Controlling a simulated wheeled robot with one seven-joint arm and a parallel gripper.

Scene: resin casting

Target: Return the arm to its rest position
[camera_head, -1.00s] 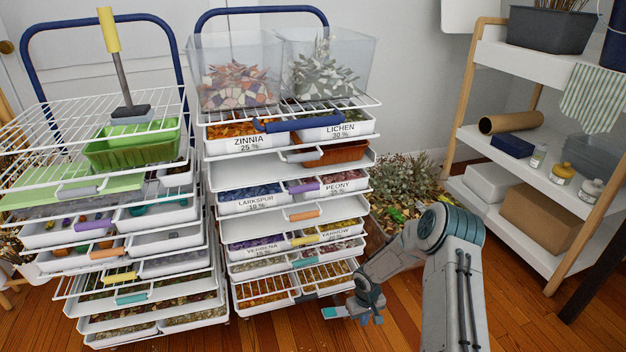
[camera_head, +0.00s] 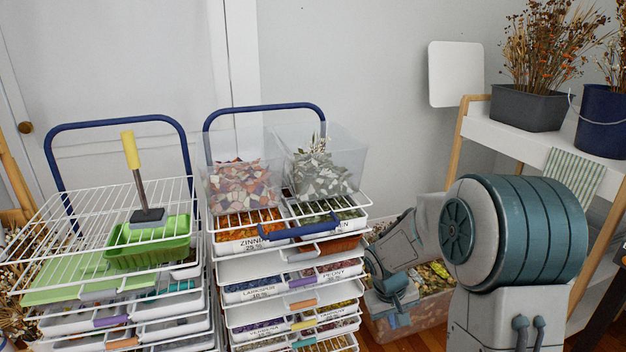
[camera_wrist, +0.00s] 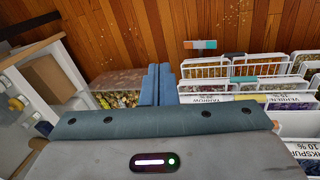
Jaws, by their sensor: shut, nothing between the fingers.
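My arm stands at the right in the head view, bent at a large grey and teal joint. My gripper (camera_head: 392,314) hangs at the arm's end, just right of the right-hand drawer rack (camera_head: 262,268). In the wrist view the two blue-grey fingers of my gripper (camera_wrist: 157,84) lie side by side with no object between them. They point past the rack's trays toward the wooden floor (camera_wrist: 140,35).
A bin of dried flowers (camera_head: 428,300) stands behind my gripper. The left rack (camera_head: 60,255) carries a green tray (camera_head: 150,258). Clear bins (camera_head: 320,185) top the right rack. A white shelf (camera_head: 510,140) with planters stands at the right.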

